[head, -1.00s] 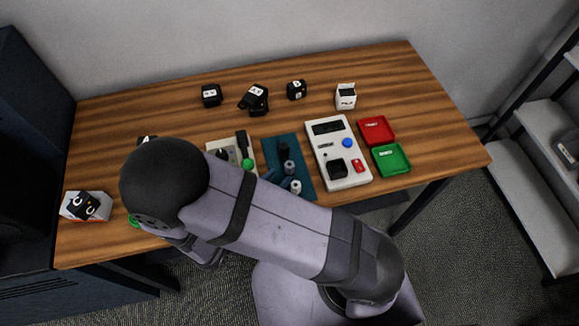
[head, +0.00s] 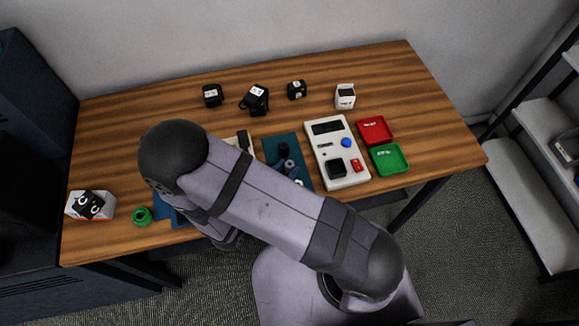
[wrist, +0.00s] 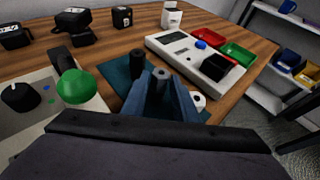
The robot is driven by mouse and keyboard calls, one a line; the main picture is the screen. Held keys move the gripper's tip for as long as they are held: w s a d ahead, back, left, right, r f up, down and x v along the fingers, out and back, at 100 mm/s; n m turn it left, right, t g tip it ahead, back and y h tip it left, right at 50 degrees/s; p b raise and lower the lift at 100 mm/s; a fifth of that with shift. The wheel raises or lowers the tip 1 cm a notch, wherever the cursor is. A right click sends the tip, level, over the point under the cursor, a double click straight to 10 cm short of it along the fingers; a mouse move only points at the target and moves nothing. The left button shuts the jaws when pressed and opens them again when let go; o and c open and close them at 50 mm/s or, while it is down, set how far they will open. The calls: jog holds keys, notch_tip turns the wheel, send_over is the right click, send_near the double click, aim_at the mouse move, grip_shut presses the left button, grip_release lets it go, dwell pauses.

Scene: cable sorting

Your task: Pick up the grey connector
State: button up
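The grey connector (wrist: 161,75) stands upright on the teal mat (wrist: 115,72), between a black connector (wrist: 138,68) and a white connector (wrist: 198,99). In the head view the teal mat (head: 278,144) is partly covered by my arm. My gripper (wrist: 163,82) reaches over the mat with its dark blue fingers spread, and the top of the grey connector shows between and just beyond the tips. I cannot tell whether the fingers touch it. The lower part of the connector is hidden by the fingers.
A white device (head: 338,150) with a screen and buttons lies right of the mat. Red (head: 375,130) and green (head: 390,158) trays are beyond it. A panel with a green knob (wrist: 77,86) lies left. Several small black boxes stand at the back.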

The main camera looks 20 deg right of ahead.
aim_at(290, 164)
jog(key=shift+p+x, duration=0.3)
jog(key=shift+x, duration=1)
grip_shut()
jog(key=shift+r, duration=0.1)
jog(key=shift+r+b, duration=0.6)
jog(key=shift+r, duration=4.3)
